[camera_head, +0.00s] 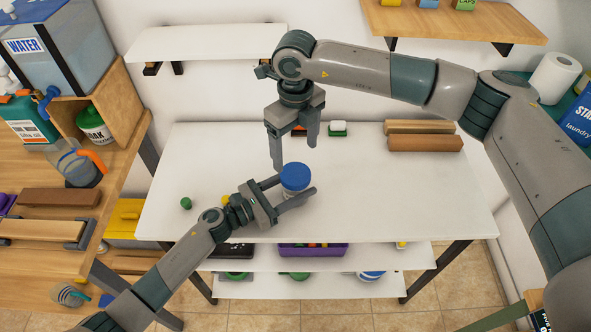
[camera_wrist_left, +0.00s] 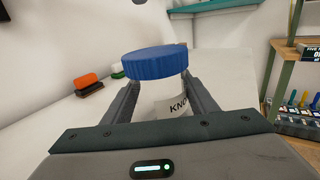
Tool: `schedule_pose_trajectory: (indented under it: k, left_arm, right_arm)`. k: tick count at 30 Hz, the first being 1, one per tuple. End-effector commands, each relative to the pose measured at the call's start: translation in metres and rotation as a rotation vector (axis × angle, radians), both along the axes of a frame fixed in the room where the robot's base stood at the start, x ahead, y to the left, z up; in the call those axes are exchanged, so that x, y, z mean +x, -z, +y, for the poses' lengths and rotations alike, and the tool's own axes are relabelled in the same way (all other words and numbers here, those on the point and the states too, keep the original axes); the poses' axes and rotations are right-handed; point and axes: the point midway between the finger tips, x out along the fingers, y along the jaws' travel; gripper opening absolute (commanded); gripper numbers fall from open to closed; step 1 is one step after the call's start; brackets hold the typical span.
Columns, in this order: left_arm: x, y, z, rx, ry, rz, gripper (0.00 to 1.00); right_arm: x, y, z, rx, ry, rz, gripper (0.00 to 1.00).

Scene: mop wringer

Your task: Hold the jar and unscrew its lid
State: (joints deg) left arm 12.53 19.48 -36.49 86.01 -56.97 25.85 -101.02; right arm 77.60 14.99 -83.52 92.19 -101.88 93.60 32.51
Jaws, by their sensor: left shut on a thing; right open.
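The jar has a blue lid (camera_head: 295,176) and a pale body (camera_wrist_left: 158,100) with a partly visible printed label. It stands near the front middle of the white table (camera_head: 390,200). My left gripper (camera_head: 290,192) is shut on the jar's body below the lid, with one finger on each side; it also shows in the left wrist view (camera_wrist_left: 160,98). The lid sits on top of the jar. My right gripper (camera_head: 293,150) is open and empty, pointing down above and behind the jar. Whether its fingertips are level with the lid is hard to tell.
Behind the jar lie an orange-and-black item (camera_wrist_left: 87,82) and a green-and-white sponge-like block (camera_head: 338,128). Wooden blocks (camera_head: 424,142) lie at the back right. A small green ball-like object (camera_head: 186,203) is at left.

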Motion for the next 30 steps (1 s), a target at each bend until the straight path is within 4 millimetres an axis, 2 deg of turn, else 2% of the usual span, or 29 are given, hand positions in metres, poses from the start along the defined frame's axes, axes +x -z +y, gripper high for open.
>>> schedule_pose_trajectory:
  k: [8,30]
  left_arm:
    - [0.0000,0.0001,0.0002,0.000,0.000,0.000,0.00]
    - [0.0000,0.0002,0.0002,0.000,0.000,0.000,0.00]
  right_arm:
    - [-0.0004,0.0005,0.0004,0.000,0.202,0.000,0.76]
    - [-0.0003,0.0002,0.0007,0.001,1.287,0.001,0.76]
